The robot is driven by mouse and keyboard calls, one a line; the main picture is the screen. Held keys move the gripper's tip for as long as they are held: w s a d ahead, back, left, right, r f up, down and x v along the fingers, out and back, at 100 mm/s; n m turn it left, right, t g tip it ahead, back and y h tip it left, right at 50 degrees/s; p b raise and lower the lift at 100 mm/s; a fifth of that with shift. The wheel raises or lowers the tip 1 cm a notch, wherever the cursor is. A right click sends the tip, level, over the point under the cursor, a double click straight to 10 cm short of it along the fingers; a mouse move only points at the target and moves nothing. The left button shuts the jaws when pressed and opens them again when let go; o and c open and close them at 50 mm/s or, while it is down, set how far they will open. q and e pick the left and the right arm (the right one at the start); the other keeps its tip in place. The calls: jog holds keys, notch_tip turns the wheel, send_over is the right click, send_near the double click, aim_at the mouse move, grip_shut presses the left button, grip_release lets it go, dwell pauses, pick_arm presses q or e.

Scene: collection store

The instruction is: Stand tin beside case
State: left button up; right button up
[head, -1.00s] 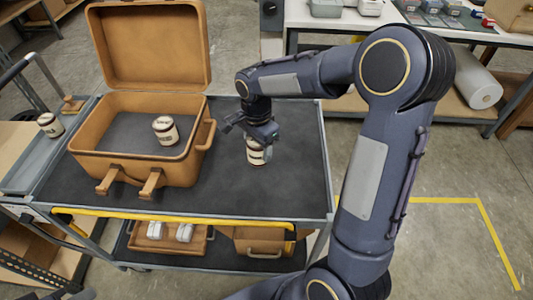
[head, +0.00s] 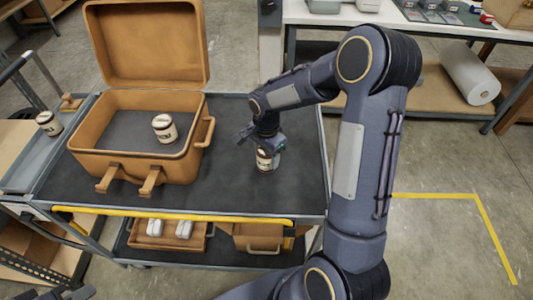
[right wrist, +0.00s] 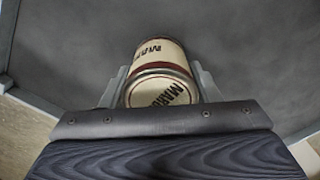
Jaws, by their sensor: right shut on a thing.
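The case (head: 140,165) is an open orange-tan box with its lid raised, standing on the dark top of a cart. One cream tin with dark red bands (head: 165,128) stands inside it. Another such tin (head: 265,160) is to the right of the case, apart from it, at the cart top. My right gripper (head: 268,148) is shut on this tin from above. In the right wrist view the tin (right wrist: 160,75) sits between the two fingers, with lettering on its lid and side. I cannot tell whether its base touches the cart.
The cart top (head: 235,190) is clear between case and tin and in front of them. A third tin (head: 48,123) stands on a grey surface at the far left. The cart's lower shelf holds tan trays (head: 258,238). A workbench (head: 350,15) stands behind.

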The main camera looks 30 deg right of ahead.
jog(key=o, duration=1.2)
jog(key=shift+f, duration=0.1)
notch_tip(320, 180, up, 12)
jog(key=shift+f, duration=0.1)
jog(key=s+a+r+n+t+y, duration=0.1)
jog(key=s+r+n, duration=0.2)
jog(key=s, duration=0.3)
jog(key=s+a+r+n+t+y, duration=0.1)
jog(key=s+r+n+t, duration=0.1)
jog(key=s+r+n, duration=0.3)
jog(key=s+a+f+n+t+y, duration=0.1)
jog(key=s+a+n, duration=0.1)
jog(key=s, duration=0.3)
jog(key=s+a+f+n+t, duration=0.1)
jog(key=s+a+f+n, duration=0.1)
jog(key=s, duration=0.4)
jog(key=shift+s+a+f+n+t+y, duration=0.3)
jog(key=shift+a+n+y, duration=0.15)
jog(key=shift+n, duration=0.45)
